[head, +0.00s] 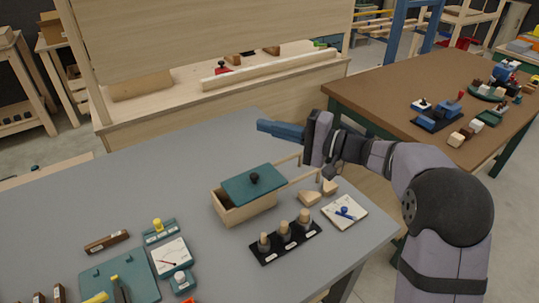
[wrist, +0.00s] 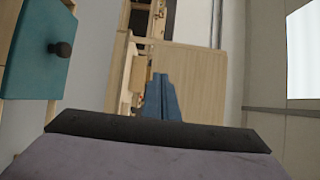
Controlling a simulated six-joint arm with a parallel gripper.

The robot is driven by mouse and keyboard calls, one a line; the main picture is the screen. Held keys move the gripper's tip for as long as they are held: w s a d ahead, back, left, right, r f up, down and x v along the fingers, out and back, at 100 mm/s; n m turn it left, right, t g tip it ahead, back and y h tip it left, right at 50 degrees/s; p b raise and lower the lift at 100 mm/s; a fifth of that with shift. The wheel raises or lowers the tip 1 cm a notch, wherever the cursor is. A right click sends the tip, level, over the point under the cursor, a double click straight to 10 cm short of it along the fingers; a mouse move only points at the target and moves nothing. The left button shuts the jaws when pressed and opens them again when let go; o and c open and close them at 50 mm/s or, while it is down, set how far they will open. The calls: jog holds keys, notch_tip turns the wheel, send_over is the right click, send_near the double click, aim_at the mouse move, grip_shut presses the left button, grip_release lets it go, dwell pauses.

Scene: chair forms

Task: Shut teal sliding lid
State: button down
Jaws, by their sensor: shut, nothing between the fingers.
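The teal sliding lid (head: 253,184) with a dark round knob (head: 254,178) lies on a pale wooden box (head: 245,208). It sits shifted toward the back right, so a strip of the box's open inside shows at the front left. Two thin wooden rails reach out from the box to the right. My gripper (head: 262,126) has blue fingers, shut and empty, above and behind the lid, apart from it. In the wrist view the lid (wrist: 38,60) and its knob are at the upper left, and my gripper's fingers (wrist: 160,88) point away from them.
A black tray with several wooden pegs (head: 285,244) stands in front of the box. Loose wooden blocks (head: 309,198) and a white pad with a blue item (head: 345,212) lie to the right.

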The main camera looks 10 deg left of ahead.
notch_tip(320, 180, up, 8)
jog(key=p, duration=0.7)
send_over(269, 183)
jog(key=n+g+h+p, duration=0.1)
jog(key=n+h+p, duration=0.1)
jog(key=p, duration=0.1)
jog(key=d+f+n+g+h, duration=0.1)
jog(key=d+f+n+h, duration=0.65)
jog(key=d+f, duration=0.4)
jog(key=shift+g+h, duration=0.3)
jog(key=shift+h, duration=0.15)
jog(key=p+x, duration=0.2)
jog(key=x, duration=0.4)
jog(key=p+x, duration=0.2)
jog(key=x, duration=0.4)
jog(key=shift+w+a, duration=0.25)
jog(key=shift+a, duration=0.25)
jog(key=shift+s+a+r+p, duration=0.1)
jog(key=shift+s+a+p, duration=0.15)
jog(key=shift+a+p, duration=0.25)
jog(key=shift+s+a+r+p, duration=0.1)
jog(key=shift+s+a+p, duration=0.25)
jog(key=shift+a, duration=0.15)
jog(key=shift+s+a+f+p, duration=0.1)
jog(key=shift+a+p, duration=0.05)
jog(key=shift+a, duration=0.2)
jog(key=shift+s+a+f+p, duration=0.1)
jog(key=shift+s+a+p, duration=0.05)
jog(key=shift+a, duration=0.2)
jog(key=shift+s+a, duration=0.1)
